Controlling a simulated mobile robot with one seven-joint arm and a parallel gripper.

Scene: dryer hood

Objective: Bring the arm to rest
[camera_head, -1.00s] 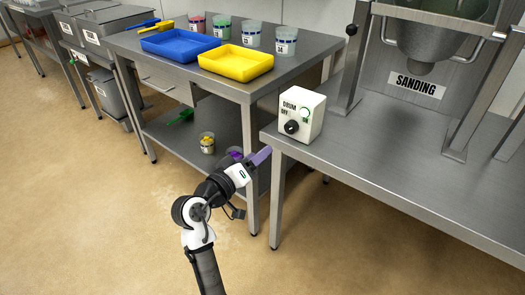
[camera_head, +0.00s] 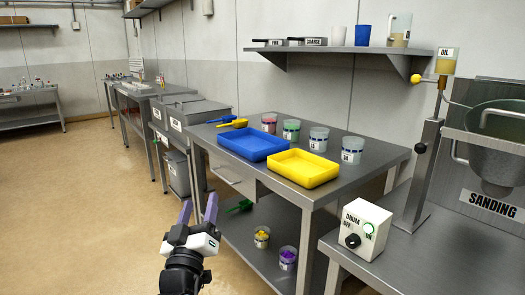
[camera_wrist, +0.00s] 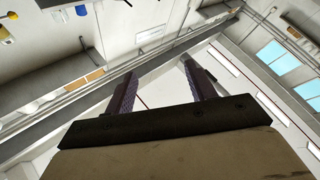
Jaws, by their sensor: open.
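My gripper (camera_head: 198,210) is in the lower middle of the head view, raised in front of the steel table (camera_head: 225,160). Its two purple fingers point up and are spread apart with nothing between them. In the wrist view the open fingers (camera_wrist: 160,90) show against walls and ceiling. My arm comes up from the bottom edge of the head view, and its lower part is out of the picture.
The table carries a blue tray (camera_head: 253,143), a yellow tray (camera_head: 302,169) and several cups. A drum switch box (camera_head: 365,230) sits on the bench at right. Cups with yellow bits (camera_head: 262,238) and purple bits (camera_head: 288,258) stand on the lower shelf. Open floor (camera_head: 90,200) lies left.

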